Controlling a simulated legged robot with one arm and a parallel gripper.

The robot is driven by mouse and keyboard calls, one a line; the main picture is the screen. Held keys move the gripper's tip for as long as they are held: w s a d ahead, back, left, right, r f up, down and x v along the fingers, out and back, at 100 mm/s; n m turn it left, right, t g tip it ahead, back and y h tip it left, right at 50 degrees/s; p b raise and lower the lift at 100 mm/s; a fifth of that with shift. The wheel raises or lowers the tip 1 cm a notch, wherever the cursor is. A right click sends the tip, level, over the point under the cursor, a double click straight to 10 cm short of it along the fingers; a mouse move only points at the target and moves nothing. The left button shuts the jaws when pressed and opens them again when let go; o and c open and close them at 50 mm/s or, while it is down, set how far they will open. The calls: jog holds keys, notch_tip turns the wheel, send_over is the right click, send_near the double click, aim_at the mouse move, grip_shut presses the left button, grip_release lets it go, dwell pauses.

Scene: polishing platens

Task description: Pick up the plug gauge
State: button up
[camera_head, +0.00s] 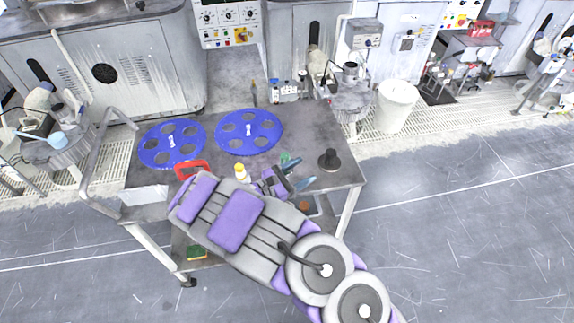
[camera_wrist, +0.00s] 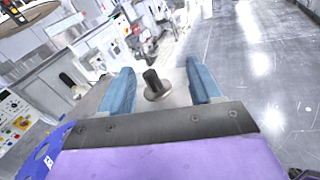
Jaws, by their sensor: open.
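A dark piece that looks like the plug gauge (camera_head: 329,160) stands upright on the right part of the cart top. It has a wide round base and a narrower cylinder on top. In the wrist view the gauge (camera_wrist: 152,80) shows between the two blue fingers, beyond the palm. My gripper (camera_head: 298,174) is open and empty, a little left of the gauge in the head view, with its fingers pointing toward it. In the wrist view my gripper (camera_wrist: 160,68) has its fingers spread on both sides of the gauge, with no contact visible.
The metal cart (camera_head: 335,120) also carries two blue slotted discs (camera_head: 172,144), a red-handled item (camera_head: 193,168), a yellow-white bottle (camera_head: 241,173) and a small green item (camera_head: 286,158) near my gripper. A white bin (camera_head: 396,106) stands behind right. Floor right of the cart is clear.

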aim_at(284, 161)
jog(key=s+a+f+n+t+y, duration=0.1)
jog(key=a+f+n+t+y, duration=0.15)
jog(key=a+f, duration=0.35)
jog(key=s+a+f+n+t+y, duration=0.2)
jog(key=a+f+n+y, duration=0.15)
jog(key=a, duration=0.55)
jog(key=shift+n+h, duration=0.4)
jog(key=x, duration=0.3)
jog(key=d+x, duration=0.1)
jog(key=x, duration=0.1)
jog(key=shift+d+f, duration=0.15)
jog(key=shift+f, duration=0.15)
jog(key=x, duration=0.2)
jog(key=b+x, duration=0.1)
jog(key=a+x, duration=0.1)
jog(key=x, duration=0.1)
jog(key=shift+w+d+b, duration=0.2)
jog(key=shift+w+b, duration=0.15)
jog(key=shift+w, duration=0.5)
jog(key=b+x, duration=0.1)
jog(key=x, duration=0.1)
jog(key=d+x, duration=0.1)
jog(key=x, duration=0.2)
jog(key=shift+s+b, duration=0.1)
jog(key=shift+b, duration=0.3)
jog(key=shift+w, duration=0.5)
jog(key=shift+a+r, duration=0.1)
jog(key=shift+c, duration=0.3)
